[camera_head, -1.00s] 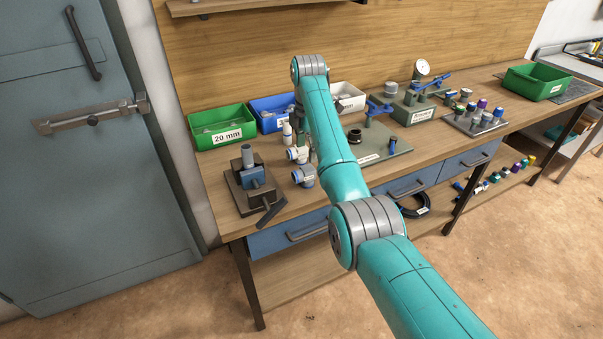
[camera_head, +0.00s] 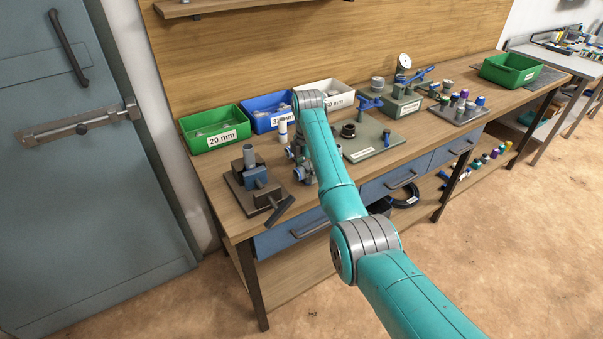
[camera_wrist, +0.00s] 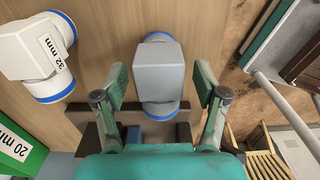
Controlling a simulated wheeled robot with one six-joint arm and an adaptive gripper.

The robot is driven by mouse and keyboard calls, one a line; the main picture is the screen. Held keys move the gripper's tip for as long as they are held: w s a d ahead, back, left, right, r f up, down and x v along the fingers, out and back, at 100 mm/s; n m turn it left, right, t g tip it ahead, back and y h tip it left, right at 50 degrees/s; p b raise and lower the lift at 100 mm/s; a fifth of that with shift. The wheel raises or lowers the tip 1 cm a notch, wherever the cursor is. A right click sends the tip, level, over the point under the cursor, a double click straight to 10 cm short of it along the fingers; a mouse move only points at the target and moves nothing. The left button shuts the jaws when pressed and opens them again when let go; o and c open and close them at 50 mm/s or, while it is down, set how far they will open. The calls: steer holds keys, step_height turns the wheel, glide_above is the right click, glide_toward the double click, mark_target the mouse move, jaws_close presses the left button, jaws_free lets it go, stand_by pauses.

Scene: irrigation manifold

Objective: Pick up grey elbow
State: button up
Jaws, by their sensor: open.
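The grey elbow (camera_wrist: 160,72) is in the middle of the wrist view, with a blue collar at its top and another at its lower end. My gripper (camera_wrist: 160,84) is open, with one finger pad on each side of the elbow. Gaps show between the pads and the elbow, and I cannot tell how far down the fingers reach beside it. In the head view my arm covers most of the gripper and the elbow.
A white elbow (camera_wrist: 32,52) marked 32 mm lies close left of my gripper. A dark clamp stand (camera_head: 255,185) is at the bench's near left. Green (camera_head: 213,130), blue (camera_head: 268,113) and white (camera_head: 338,93) bins line the back. A green plate (camera_head: 372,140) lies right.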

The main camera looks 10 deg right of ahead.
steer(key=shift+c, duration=0.3)
steer(key=shift+a, duration=0.1)
steer(key=c, duration=1.2)
